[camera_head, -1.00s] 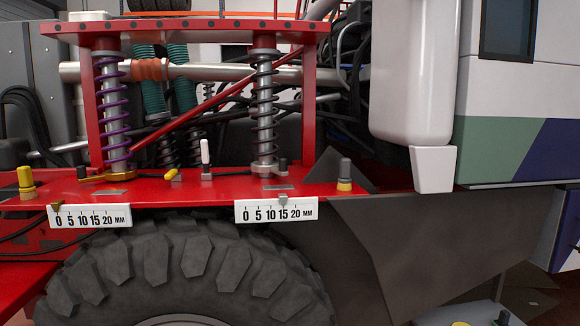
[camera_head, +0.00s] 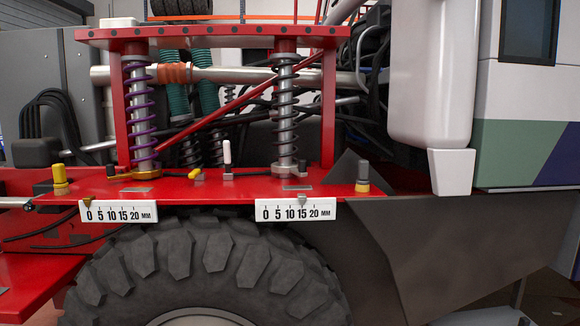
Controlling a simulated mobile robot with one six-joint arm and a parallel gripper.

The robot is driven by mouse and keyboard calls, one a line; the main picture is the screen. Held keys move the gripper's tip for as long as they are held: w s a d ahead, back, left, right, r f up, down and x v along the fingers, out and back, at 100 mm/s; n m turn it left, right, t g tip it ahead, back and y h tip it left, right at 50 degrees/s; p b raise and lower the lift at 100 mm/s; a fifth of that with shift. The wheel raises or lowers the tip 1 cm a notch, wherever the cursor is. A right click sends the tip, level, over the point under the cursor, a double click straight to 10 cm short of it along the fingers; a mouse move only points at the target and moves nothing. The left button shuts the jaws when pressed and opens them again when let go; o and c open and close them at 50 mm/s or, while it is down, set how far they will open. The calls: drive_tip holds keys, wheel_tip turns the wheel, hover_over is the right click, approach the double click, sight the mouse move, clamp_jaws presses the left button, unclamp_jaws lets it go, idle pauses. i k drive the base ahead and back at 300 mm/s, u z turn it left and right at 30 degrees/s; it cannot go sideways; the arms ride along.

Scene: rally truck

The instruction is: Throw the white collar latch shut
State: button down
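The white collar latch (camera_head: 227,154) is a small white-handled lever standing upright on a grey base on the red deck (camera_head: 240,190). It stands between the purple coil spring (camera_head: 141,112) and the dark coil spring (camera_head: 287,110), nearer the dark one. A yellow-handled lever (camera_head: 196,174) lies low just left of it. The dark spring's lower collar (camera_head: 287,168) sits on the deck to the right of the white latch. My gripper is not in view.
Two white millimetre scales hang on the deck edge: the left scale (camera_head: 118,211) has its pointer near 0, the right scale (camera_head: 296,210) near 15. The big tyre (camera_head: 205,265) is below; a white tank (camera_head: 430,75) hangs right.

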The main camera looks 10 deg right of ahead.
sight(227, 152)
drive_tip(key=i, duration=0.9)
drive_tip(key=z, duration=0.05)
